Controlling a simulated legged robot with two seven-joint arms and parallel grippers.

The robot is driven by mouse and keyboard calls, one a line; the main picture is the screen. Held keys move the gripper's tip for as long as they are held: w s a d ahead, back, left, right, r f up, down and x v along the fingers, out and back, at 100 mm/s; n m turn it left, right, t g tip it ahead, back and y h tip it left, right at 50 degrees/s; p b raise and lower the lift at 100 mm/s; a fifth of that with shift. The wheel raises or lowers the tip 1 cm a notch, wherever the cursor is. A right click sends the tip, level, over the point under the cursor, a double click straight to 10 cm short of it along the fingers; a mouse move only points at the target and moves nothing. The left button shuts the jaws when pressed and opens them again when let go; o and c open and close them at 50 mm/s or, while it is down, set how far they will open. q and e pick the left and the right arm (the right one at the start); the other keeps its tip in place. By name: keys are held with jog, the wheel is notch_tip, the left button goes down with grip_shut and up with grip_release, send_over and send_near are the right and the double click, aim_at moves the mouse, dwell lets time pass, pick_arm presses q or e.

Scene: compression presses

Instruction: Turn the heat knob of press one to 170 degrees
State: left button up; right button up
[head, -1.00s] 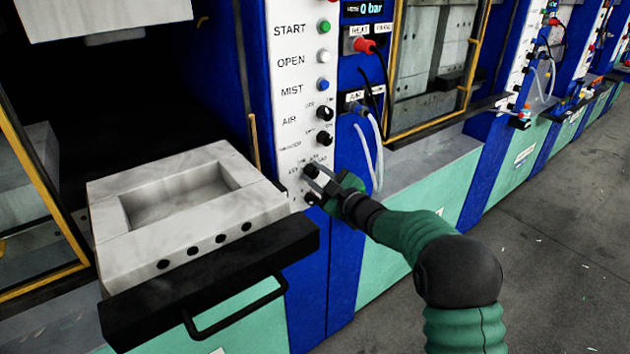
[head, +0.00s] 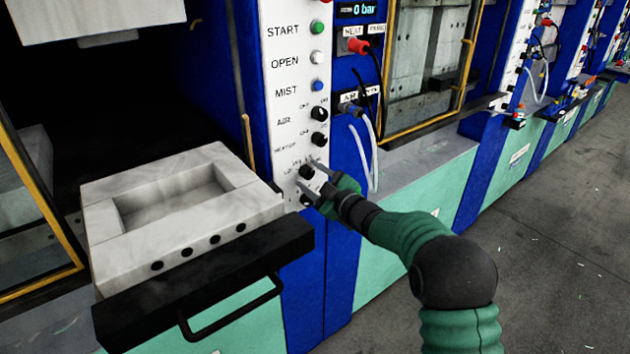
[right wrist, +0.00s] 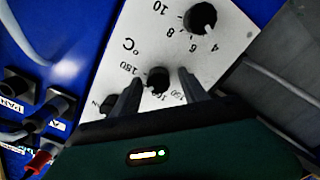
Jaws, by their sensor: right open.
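The heat knob (head: 306,171) is a small black dial low on the white control panel (head: 291,95) of the nearest press. In the right wrist view the knob (right wrist: 158,78) sits among upside-down marks with "°C", "180" and "160". A pale mark on it points toward about "160", but the exact setting is unclear. My right gripper (head: 309,174) is open at the panel, one finger on each side of the knob. In the right wrist view the open fingers (right wrist: 158,84) flank the knob with gaps. My left gripper is not in view.
Another dial (right wrist: 202,18) marked 4 to 10 lies beyond the heat knob. Black AIR and heater switches (head: 319,139) and coloured buttons (head: 317,57) are above it. A pale mould (head: 190,210) with a black handle (head: 235,308) juts out at left. Hoses (head: 365,155) hang at right.

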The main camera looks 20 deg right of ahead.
jog(key=v, duration=1.7)
jog(key=shift+b, duration=0.35)
jog(key=shift+w, duration=0.15)
jog(key=w+a+m+p, duration=0.2)
jog(key=w, duration=0.3)
jog(key=w+a+m+p, duration=0.2)
jog(key=w+p, duration=0.1)
jog(key=w, duration=0.2)
jog(key=w+a+m+p, duration=0.2)
jog(key=w+m+p, duration=0.1)
jog(key=w, duration=0.3)
jog(key=shift+w+r, duration=0.15)
jog(key=shift+r, duration=0.1)
jog(key=shift+d, duration=0.1)
